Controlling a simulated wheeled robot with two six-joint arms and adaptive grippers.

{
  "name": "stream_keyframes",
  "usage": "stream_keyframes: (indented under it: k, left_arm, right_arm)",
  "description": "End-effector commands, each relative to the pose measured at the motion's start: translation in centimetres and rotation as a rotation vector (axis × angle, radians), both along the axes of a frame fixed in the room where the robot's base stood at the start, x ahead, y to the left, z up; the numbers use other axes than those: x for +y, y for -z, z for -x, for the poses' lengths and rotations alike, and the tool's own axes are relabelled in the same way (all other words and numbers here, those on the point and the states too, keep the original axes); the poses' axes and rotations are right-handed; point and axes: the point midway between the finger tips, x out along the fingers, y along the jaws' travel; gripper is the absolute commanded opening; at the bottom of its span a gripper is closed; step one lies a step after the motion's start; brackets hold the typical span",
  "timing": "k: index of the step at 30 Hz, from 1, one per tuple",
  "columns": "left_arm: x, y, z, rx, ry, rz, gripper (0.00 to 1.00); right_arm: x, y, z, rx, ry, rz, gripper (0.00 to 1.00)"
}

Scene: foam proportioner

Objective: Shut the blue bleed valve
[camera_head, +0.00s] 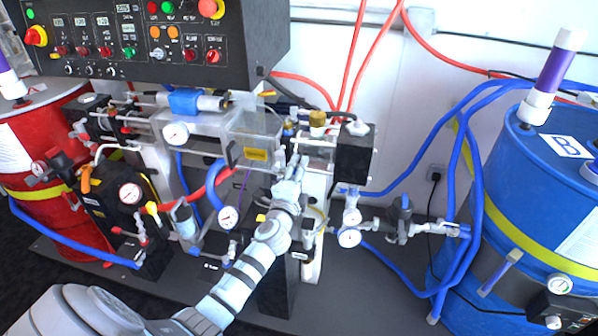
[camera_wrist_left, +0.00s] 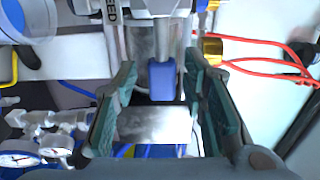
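The blue bleed valve handle (camera_wrist_left: 163,80) shows in the left wrist view as a short upright blue lever below a metal stem, next to a label partly reading "EED". My left gripper (camera_wrist_left: 160,70) is open, with one green-padded finger on each side of the blue handle. Gaps show between the handle and both fingers, so neither visibly touches it. In the head view my left gripper (camera_head: 296,168) is at the front of the central assembly, just left of a black box, and hides the handle there. My right gripper is not in view.
A brass fitting (camera_wrist_left: 212,47) and red wires lie right of the fingers. In the head view, a clear box (camera_head: 254,140) is left of the gripper, a black box (camera_head: 354,152) right. Pressure gauges (camera_head: 349,237), blue hoses and a blue drum (camera_head: 535,190) stand farther right.

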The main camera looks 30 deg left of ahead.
Motion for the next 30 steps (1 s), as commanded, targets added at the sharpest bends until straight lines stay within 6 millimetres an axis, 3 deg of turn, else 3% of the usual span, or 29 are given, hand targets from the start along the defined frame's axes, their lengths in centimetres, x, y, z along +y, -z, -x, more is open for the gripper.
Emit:
stream_keyframes:
  k: [4, 7, 18, 22, 30]
  left_arm:
    - [-0.1, 0.0, 0.3, -0.001, 0.000, 0.000, 0.38]
    - [-0.6, 0.0, 1.6, -0.001, 0.001, -0.001, 0.38]
    - [-3.6, 0.1, 10.3, 0.002, 0.002, 0.001, 0.38]
    - [-4.0, 0.0, 11.3, 0.000, 0.001, 0.000, 0.38]
    - [-4.0, 0.0, 11.3, 0.000, 0.000, 0.000, 0.38]
  right_arm:
    - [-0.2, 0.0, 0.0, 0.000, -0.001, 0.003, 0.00]
    - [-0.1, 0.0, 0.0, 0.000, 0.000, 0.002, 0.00]
    - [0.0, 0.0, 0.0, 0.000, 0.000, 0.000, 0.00]
    - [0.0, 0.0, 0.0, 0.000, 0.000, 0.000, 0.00]
    - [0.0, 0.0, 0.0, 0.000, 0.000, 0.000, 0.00]
